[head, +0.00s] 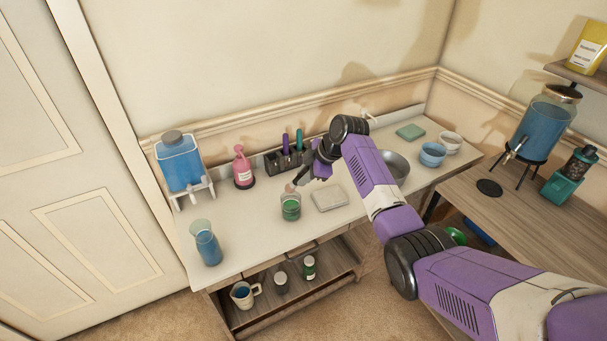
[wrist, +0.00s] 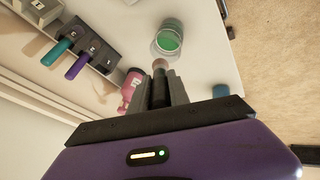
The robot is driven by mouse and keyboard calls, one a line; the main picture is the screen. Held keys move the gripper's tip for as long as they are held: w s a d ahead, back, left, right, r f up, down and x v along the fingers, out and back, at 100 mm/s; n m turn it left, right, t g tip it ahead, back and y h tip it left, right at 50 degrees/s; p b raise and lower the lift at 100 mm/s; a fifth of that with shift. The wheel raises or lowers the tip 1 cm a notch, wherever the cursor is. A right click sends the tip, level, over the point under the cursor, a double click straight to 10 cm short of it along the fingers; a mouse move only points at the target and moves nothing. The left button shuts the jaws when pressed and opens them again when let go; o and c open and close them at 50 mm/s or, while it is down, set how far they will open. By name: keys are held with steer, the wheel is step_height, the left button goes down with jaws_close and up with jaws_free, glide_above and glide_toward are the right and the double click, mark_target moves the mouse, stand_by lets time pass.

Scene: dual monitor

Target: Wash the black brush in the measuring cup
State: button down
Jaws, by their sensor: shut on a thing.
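My gripper (head: 305,178) is shut on the black brush (wrist: 159,88), whose pale brownish tip points out beyond the fingers in the wrist view. In the head view my gripper hides most of the brush. The tip is near the mouth of a clear glass with green liquid (head: 291,208), which also shows in the wrist view (wrist: 168,40); I cannot tell whether they touch. A jug with a handle and blue liquid (head: 242,295), perhaps the measuring cup, stands on the shelf below the table. A taller clear vessel with blue liquid (head: 207,246) stands at the table's front left.
A dark rack (head: 272,163) holds a purple brush (head: 285,141) and a teal brush (head: 299,140). A pink bottle (head: 243,168), blue dispenser (head: 180,162), grey square pad (head: 329,198), metal bowl (head: 396,166) and blue bowl (head: 432,154) stand around. The front middle tabletop is bare.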

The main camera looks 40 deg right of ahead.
step_height(320, 180, down, 8)
steer(key=b, duration=0.5)
steer(key=shift+r+b, duration=0.2)
steer(key=shift+b, duration=0.2)
steer(key=shift+w, duration=0.15)
